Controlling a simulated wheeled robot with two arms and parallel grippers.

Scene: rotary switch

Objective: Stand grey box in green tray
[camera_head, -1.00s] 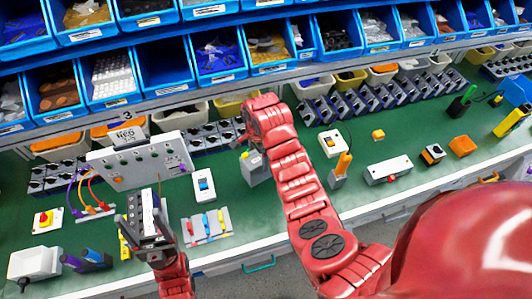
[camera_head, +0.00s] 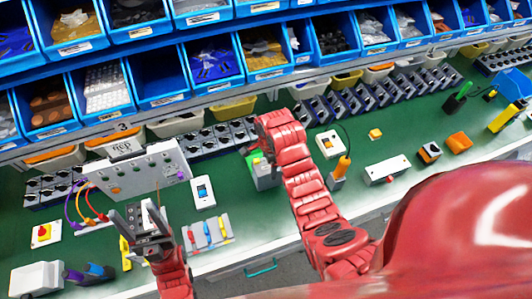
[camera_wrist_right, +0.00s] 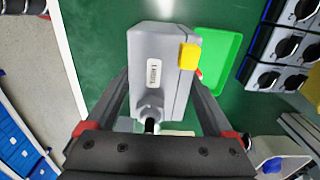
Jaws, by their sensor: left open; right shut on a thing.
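Whether the box touches the tray I cannot tell. In the head view the box (camera_head: 267,183) is partly behind my right arm, with some of the tray's green next to it. My left gripper (camera_head: 140,217) is open and empty, left of there.
A white switch box (camera_head: 203,192) and a stand of coloured pieces (camera_head: 209,232) lie between my arms. A grey panel with cables (camera_head: 137,168) stands at left. Blue bins line the back.

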